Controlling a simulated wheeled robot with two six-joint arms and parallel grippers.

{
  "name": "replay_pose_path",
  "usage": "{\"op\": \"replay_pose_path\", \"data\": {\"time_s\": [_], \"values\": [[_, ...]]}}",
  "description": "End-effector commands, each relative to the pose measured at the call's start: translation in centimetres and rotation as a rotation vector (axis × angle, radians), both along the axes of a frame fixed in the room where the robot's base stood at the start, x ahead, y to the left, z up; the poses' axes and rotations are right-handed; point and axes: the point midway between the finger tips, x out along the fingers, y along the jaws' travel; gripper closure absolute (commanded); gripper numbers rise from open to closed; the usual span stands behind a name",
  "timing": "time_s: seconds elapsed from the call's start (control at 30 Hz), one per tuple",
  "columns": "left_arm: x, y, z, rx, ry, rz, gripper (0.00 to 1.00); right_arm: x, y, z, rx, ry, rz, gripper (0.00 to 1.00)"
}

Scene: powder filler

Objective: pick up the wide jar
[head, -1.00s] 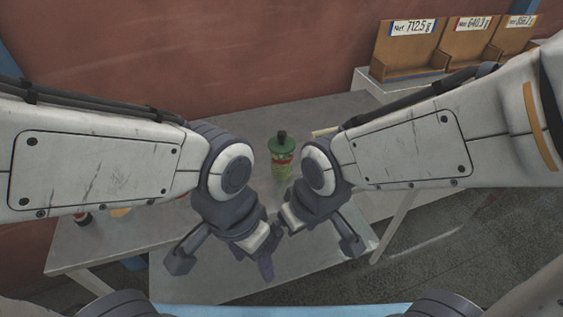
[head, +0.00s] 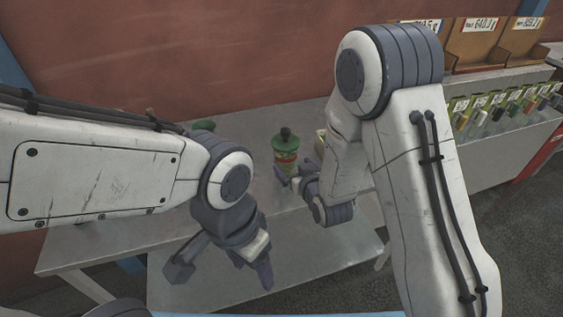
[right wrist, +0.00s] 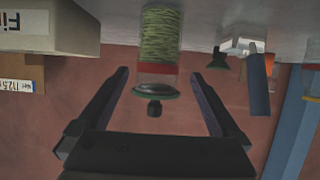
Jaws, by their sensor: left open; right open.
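A jar (head: 286,160) with a green lid, a dark knob and green and red sides stands upright on the grey table. I take it for the wide jar. It also shows upside down in the right wrist view (right wrist: 158,40), with its lid toward the gripper's palm. My right gripper (head: 293,180) is open at the jar's near right side in the head view. In the right wrist view its fingers (right wrist: 158,82) lie left and right of the jar's lid, apart from it; depth is hard to judge. My left gripper (head: 221,270) is open and empty, low in front of the table.
Another green-topped thing (head: 203,125) stands at the left, partly behind my left arm. A pale box (head: 321,143) is just right of the jar. Cardboard bins (head: 480,45) and a rack of several small green-labelled items (head: 505,104) stand at the right. A red wall closes the back.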

Motion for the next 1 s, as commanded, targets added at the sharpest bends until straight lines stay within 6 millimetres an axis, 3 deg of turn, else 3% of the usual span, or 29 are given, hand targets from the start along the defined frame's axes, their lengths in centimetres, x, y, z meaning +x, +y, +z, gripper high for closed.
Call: {"op": "replay_pose_path", "data": {"time_s": [0.1,0.37,0.63,0.97,1.0], "values": [[0.0,0.0,0.8,0.000,0.000,0.000,0.36,1.7,0.6,-0.6,0.000,0.002,0.001,0.00],[0.0,0.0,1.5,0.000,0.000,0.000,0.36,3.5,1.3,-1.3,-0.001,0.003,0.003,0.00],[0.0,0.0,3.2,0.000,0.000,0.001,0.36,6.8,2.2,-2.7,-0.001,0.003,0.005,0.00],[0.0,0.0,3.3,0.000,0.000,0.001,0.36,7.5,2.5,-3.2,0.000,0.002,0.004,0.00],[0.0,0.0,3.3,0.000,0.000,0.001,0.36,7.5,2.5,-3.2,0.000,0.002,0.004,0.08]]}}
